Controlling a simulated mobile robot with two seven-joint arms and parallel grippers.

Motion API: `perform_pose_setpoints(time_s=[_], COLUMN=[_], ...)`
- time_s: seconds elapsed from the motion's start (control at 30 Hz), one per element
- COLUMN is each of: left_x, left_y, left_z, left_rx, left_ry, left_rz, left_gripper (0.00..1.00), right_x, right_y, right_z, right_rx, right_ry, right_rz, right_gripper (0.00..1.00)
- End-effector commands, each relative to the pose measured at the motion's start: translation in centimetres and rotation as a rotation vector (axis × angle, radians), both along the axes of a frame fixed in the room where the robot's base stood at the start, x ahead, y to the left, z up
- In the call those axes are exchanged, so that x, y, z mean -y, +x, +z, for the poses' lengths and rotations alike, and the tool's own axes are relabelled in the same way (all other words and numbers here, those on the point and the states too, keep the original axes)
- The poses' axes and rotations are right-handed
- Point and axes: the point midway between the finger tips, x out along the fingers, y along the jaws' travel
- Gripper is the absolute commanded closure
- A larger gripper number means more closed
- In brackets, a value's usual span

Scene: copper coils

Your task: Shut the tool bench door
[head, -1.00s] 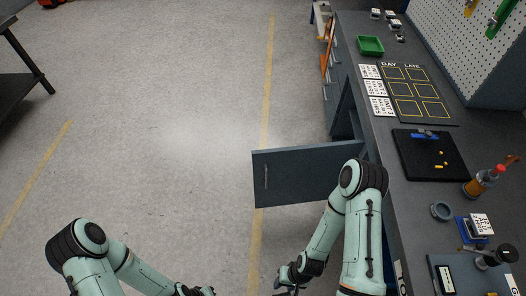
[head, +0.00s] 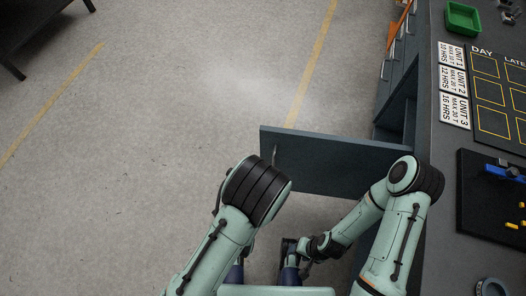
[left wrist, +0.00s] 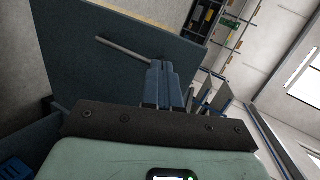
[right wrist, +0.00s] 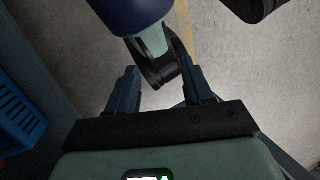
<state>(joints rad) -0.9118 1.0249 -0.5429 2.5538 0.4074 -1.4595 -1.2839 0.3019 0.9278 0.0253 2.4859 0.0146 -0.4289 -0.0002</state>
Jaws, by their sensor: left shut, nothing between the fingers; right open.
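The grey tool bench door (head: 335,165) stands open, sticking out from the bench front to the left across the floor. Its bar handle (head: 275,155) is near the free edge. In the left wrist view the door (left wrist: 80,75) and handle (left wrist: 123,49) lie just beyond my left gripper (left wrist: 158,70), which is shut and empty; whether it touches the door I cannot tell. In the head view my left arm hides that gripper. My right gripper (head: 289,252) is low, on the near side of the door, open with nothing held; its fingers show in the right wrist view (right wrist: 160,80).
The bench top (head: 440,200) runs along the right, with a green tray (head: 463,18), label cards and a black mat (head: 480,210). A blue crate (right wrist: 18,115) shows in the right wrist view. The floor (head: 150,130) left of the door is clear. A dark table stands far left.

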Motion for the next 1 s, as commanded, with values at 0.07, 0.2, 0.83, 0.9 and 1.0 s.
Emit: perform_pose_setpoints(time_s=[0.07,0.2,0.83,0.9,1.0], left_x=[0.9,1.4,2.7,2.9,3.0], left_y=[0.2,1.1,12.2,12.9,13.6], left_z=[0.8,1.3,-1.4,-1.5,-1.4], left_rx=[0.064,0.104,0.102,0.100,0.099], left_ry=[0.046,0.073,0.071,0.072,0.073], left_rz=[-0.041,-0.059,-0.059,-0.060,-0.061], left_gripper=[1.00,1.00,1.00,1.00,1.00], right_x=[0.0,0.0,1.1,1.1,1.2], right_y=[0.0,0.2,2.8,3.0,3.1], right_z=[-0.7,-1.2,-3.5,-3.6,-3.7], right_rx=[0.002,0.009,0.080,0.084,0.087], right_ry=[0.001,-0.002,-0.033,-0.035,-0.037], right_rz=[0.001,-0.002,-0.030,-0.031,-0.033], right_gripper=[0.49,0.49,0.49,0.49,0.49])
